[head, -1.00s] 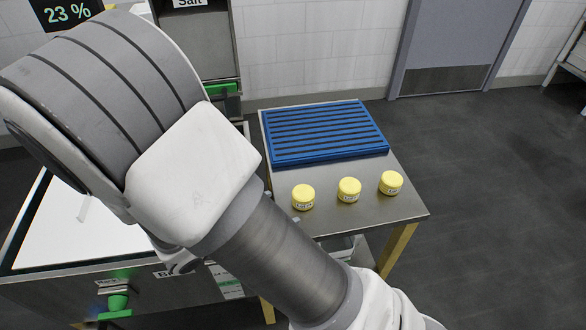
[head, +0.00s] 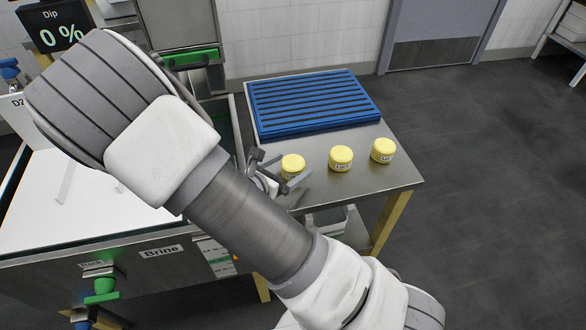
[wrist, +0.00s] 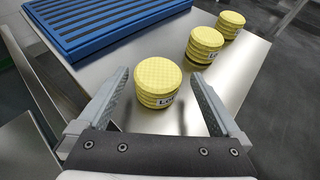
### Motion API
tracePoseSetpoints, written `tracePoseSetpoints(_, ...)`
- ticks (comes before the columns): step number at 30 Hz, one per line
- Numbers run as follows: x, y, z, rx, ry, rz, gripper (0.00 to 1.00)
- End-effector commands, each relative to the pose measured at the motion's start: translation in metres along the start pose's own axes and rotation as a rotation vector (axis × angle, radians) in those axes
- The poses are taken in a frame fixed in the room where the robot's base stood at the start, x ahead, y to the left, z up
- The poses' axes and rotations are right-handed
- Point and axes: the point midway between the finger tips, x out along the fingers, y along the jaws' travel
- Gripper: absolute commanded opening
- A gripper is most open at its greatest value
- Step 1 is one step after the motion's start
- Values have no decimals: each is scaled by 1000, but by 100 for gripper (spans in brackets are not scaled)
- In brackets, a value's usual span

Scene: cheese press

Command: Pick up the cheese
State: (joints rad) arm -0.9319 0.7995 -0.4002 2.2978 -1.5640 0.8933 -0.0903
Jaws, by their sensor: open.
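Three yellow round cheeses with white labels stand in a row on the steel table. The left cheese (head: 292,166) is closest to my gripper (head: 278,172). In the wrist view this nearest cheese (wrist: 159,82) stands upright between the ends of my open jaws (wrist: 162,100), with a gap on both sides. The middle cheese (head: 341,158) and the right cheese (head: 382,150) stand farther off; they also show in the wrist view, at the upper right. My arm hides part of the gripper in the head view.
A blue slatted rack (head: 312,102) lies on the table (head: 350,190) behind the cheeses. A brine tank (head: 100,215) with a white top area stands to the left. A display (head: 57,28) reads "Dip 0 %". Dark floor is clear to the right.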

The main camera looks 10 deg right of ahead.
Motion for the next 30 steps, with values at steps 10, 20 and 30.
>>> tracePoseSetpoints(10,46,2,5,0,-1,-1,100)
tracePoseSetpoints(20,51,3,7,0,0,0,96)
tracePoseSetpoints(30,50,3,7,0,0,0,35)
